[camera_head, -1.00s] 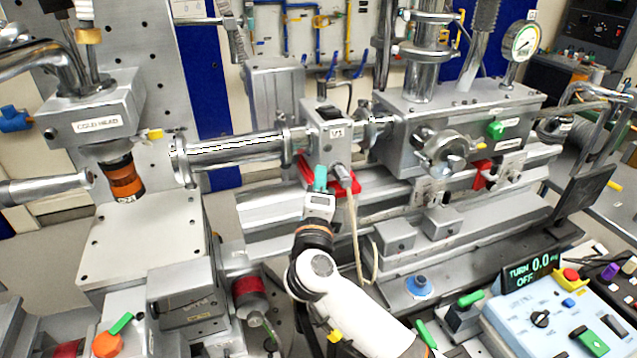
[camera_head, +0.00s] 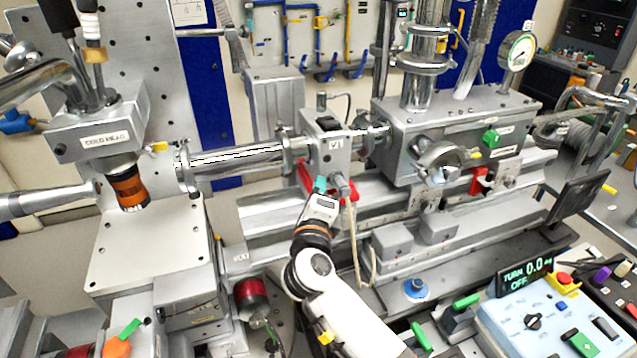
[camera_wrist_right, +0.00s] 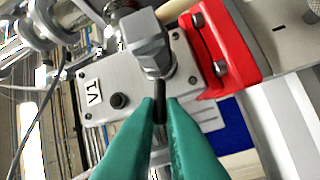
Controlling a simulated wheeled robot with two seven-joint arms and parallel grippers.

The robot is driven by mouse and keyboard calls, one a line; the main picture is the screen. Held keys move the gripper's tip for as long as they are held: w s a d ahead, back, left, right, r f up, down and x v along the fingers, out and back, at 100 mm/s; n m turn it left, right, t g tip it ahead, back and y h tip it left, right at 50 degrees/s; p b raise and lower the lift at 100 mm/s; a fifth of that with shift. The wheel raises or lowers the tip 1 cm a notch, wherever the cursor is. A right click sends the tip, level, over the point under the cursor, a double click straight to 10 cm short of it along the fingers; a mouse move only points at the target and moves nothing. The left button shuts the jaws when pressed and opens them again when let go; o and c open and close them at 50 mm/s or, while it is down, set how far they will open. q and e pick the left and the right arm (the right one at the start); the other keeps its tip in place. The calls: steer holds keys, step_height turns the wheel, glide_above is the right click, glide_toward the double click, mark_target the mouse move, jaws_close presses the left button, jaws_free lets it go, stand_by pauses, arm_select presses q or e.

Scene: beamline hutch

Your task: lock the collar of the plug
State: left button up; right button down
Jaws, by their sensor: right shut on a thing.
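The plug (camera_head: 341,184) is a grey metal connector on the front of the grey box marked V1 (camera_head: 334,146), with a pale cable hanging below it. In the right wrist view the plug (camera_wrist_right: 147,40) shows as a grey block and round collar (camera_wrist_right: 160,72) in front of the V1 plate. A thin dark lever (camera_wrist_right: 160,101) stands out from the collar. My right gripper (camera_head: 320,184) is beside the plug, and its green fingertips (camera_wrist_right: 160,112) are closed on the lever. My left gripper is not in view.
A red bracket (camera_wrist_right: 222,42) is close beside the plug. A steel tube (camera_head: 238,155) runs left from the V1 box. A grey rail (camera_head: 270,210) lies below. A control panel with a display reading OFF (camera_head: 524,275) stands at lower right.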

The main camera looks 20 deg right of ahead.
steer(key=r+m+g+p, duration=0.1)
steer(key=m+p, duration=0.1)
steer(key=p, duration=0.1)
steer(key=d+r+m+g+y+p, duration=0.1)
steer(key=m+p, duration=0.1)
steer(key=p, duration=0.1)
steer(key=r+m+p, duration=0.1)
steer(key=m+p, duration=0.1)
steer(key=p, duration=0.1)
steer(key=shift+d+r+g+y, duration=0.2)
steer(key=shift+r+g+y, duration=0.1)
steer(key=shift+g+y, duration=0.1)
steer(key=shift+d+r+m+y+p, duration=0.1)
steer(key=shift+d+m+y+p, duration=0.2)
steer(key=shift+m+p, duration=0.25)
steer(key=shift+d+r+m+y+p, duration=0.1)
steer(key=shift+d+m+y+p, duration=0.2)
steer(key=shift+m, duration=0.35)
steer(key=shift+w+d+r+m+g+y, duration=0.15)
steer(key=shift+d+m+g+y, duration=0.25)
steer(key=shift+m, duration=0.3)
steer(key=shift+s+d+r+m+g+y, duration=0.1)
steer(key=shift+d+m+g+y, duration=0.1)
steer(key=shift+d+m+y, duration=0.35)
steer(key=shift+a+m, duration=0.1)
steer(key=shift+m, duration=0.15)
steer(key=c, duration=1.5)
jaws_free()
steer(key=shift+c, duration=0.2)
